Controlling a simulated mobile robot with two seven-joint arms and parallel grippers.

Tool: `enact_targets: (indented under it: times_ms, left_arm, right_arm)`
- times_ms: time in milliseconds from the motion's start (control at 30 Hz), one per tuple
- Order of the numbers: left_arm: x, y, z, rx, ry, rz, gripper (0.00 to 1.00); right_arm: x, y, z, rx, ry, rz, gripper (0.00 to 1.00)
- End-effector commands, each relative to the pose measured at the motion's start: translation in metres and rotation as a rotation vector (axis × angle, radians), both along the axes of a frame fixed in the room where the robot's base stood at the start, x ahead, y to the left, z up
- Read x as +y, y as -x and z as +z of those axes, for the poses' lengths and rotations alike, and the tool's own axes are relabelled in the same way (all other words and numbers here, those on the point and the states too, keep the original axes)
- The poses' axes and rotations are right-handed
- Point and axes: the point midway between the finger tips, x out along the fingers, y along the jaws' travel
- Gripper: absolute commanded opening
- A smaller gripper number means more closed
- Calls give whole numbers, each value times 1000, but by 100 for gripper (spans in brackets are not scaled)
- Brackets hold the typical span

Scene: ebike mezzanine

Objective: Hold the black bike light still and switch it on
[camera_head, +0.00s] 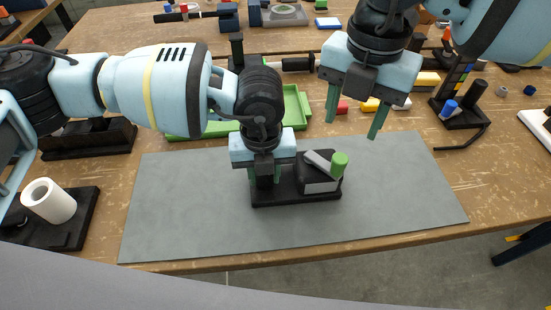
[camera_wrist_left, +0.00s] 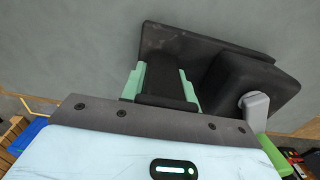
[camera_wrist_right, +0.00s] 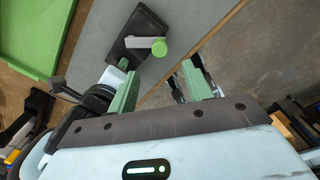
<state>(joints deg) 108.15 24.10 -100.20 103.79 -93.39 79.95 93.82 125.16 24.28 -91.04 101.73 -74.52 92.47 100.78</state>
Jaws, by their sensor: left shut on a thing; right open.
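The black bike light (camera_head: 321,184) stands on a grey mat (camera_head: 400,195), with a flat black base and a raised block. A light grey lever (camera_head: 318,160) with a green knob (camera_head: 339,165) sits tilted on top of the block. My left gripper (camera_head: 265,176) is shut on an upright black part at the light's left end; its green fingers flank that part in the left wrist view (camera_wrist_left: 163,76). My right gripper (camera_head: 353,122) is open and empty, above and to the right of the knob. The right wrist view shows the knob (camera_wrist_right: 159,47) beyond its fingers.
A green tray (camera_head: 297,108) lies behind the mat. A white roll (camera_head: 49,201) on a black stand is at the left. A black holder (camera_head: 461,111) with coloured parts stands at the right. The mat's right side is clear.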

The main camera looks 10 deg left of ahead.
Motion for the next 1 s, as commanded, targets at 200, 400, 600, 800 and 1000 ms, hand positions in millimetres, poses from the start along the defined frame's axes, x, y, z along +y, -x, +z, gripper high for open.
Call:
enact_targets:
  times_ms: [200, 400, 600, 800, 1000]
  left_arm:
    - [0, 0, 0, -1, 0, 1, 0]
    - [0, 0, 0, -1, 0, 1, 0]
    - [0, 0, 1, -1, 0, 1, 0]
    - [0, 0, 1, -1, 1, 1, 0]
    - [0, 0, 1, -1, 1, 1, 0]
  right_arm:
    - [1, 1, 1, 1, -1, -38, 51]
    - [4, 2, 5, 2, -1, -230, 51]
    - [5, 3, 10, 2, -1, -433, 51]
    - [4, 3, 12, 0, -1, -530, 51]
    - [4, 3, 11, 0, 0, -537, 51]
